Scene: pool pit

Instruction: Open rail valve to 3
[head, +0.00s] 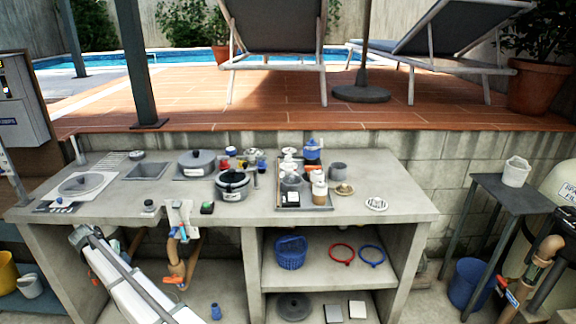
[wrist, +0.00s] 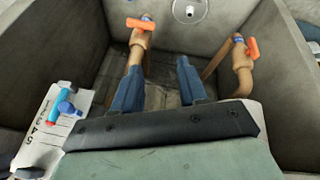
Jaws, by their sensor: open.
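A white plate with dark marks (wrist: 45,130) is at the left of the wrist view. A blue handle with a red tip (wrist: 66,108) sits on it; I cannot read its setting. In the head view a white plate (head: 180,213) with a blue part hangs at the counter's front edge. Below it is a tan pipe with an orange handle (head: 176,281). I cannot tell for certain which part is the rail valve. My gripper (wrist: 157,82) is open, its blue fingers apart with nothing between them. The plate lies left of the fingers. The fingertips are not clear in the head view.
Two tan pipe fittings with orange handles (wrist: 140,24) (wrist: 252,47) stand beyond my fingers, inside concrete walls. The counter (head: 390,200) carries pots and a tray of jars. Shelves below hold a blue basket (head: 291,252). A small dark table (head: 512,192) stands right.

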